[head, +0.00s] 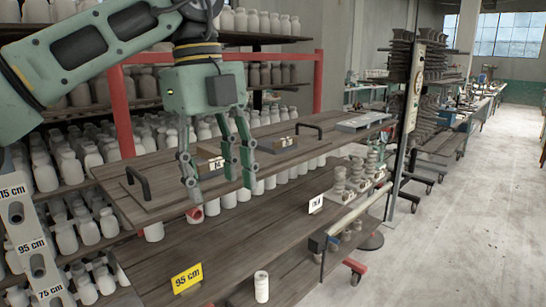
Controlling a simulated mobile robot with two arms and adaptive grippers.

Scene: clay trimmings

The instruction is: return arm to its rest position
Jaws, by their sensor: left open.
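My left arm (85,45) reaches in from the top left, green with dark panels. Its left gripper (222,182) points down with its fingers spread and nothing between them. In the picture it overlaps the upper wooden board (150,210), which has black handles (138,184) at its ends. I cannot tell whether the fingertips touch the board. A small labelled tray (208,168) lies behind the fingers, partly hidden by them. My right gripper is not in view.
Shelves with many pale bottles (85,175) and a red post (121,115) stand close behind the arm. A lower shelf has a yellow 95 cm sign (187,278), a white cup (261,286) and stacked pieces (340,182). The concrete floor (470,240) on the right is clear.

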